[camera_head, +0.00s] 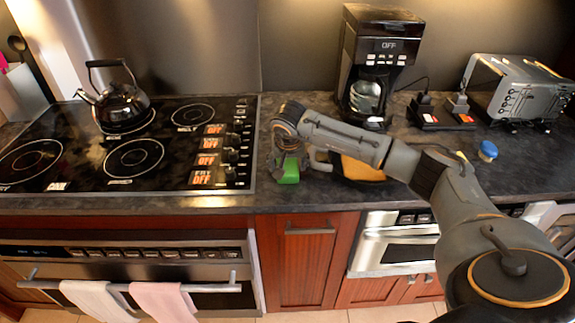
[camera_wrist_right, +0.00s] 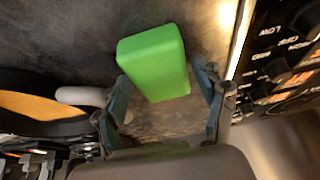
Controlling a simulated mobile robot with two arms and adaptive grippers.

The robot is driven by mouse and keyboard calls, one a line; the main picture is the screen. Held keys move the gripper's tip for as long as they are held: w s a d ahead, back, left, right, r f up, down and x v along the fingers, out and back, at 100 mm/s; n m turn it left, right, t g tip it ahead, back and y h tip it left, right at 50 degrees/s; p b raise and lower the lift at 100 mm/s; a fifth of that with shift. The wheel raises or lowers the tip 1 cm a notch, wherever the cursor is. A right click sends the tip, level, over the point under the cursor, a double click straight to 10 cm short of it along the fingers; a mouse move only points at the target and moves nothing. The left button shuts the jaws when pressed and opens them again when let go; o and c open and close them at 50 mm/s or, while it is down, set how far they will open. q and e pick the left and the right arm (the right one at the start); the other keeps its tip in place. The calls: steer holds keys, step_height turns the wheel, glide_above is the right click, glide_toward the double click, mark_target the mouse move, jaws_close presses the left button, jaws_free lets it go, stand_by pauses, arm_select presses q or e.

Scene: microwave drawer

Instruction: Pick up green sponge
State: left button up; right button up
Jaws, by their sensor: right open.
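The green sponge (camera_head: 289,172) lies on the dark countertop just right of the stove. My right gripper (camera_head: 287,160) is above it, pointing down, and hides part of it in the head view. In the right wrist view the sponge (camera_wrist_right: 155,62) is a bright green block, its near end between the tips of my open right gripper (camera_wrist_right: 165,95). I cannot tell whether the fingers touch it. My left gripper is not in view.
A dark pan (camera_wrist_right: 40,128) with an orange inside and a light handle lies close beside the sponge. The stove (camera_head: 130,155) with a black kettle (camera_head: 122,105) is to the left. A coffee maker (camera_head: 372,60) and toaster (camera_head: 515,88) stand behind.

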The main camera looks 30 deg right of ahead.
mark_target(286, 163)
steer(key=shift+w+f, duration=0.1)
steer(key=shift+f, duration=0.2)
steer(key=c, duration=0.6)
steer(key=shift+c, duration=0.4)
steer(key=shift+r, duration=0.1)
steer(key=shift+r+b, duration=0.45)
steer(key=r, duration=0.1)
steer(key=r+b, duration=0.1)
steer(key=shift+a+r, duration=0.25)
steer(key=shift+r, duration=0.05)
steer(key=s+a+r+b, duration=0.3)
steer(key=s+a+r, duration=0.4)
steer(key=a+r, duration=0.2)
steer(key=a, duration=0.2)
steer(key=shift+a+r+b, duration=0.2)
steer(key=shift+a+b, duration=0.1)
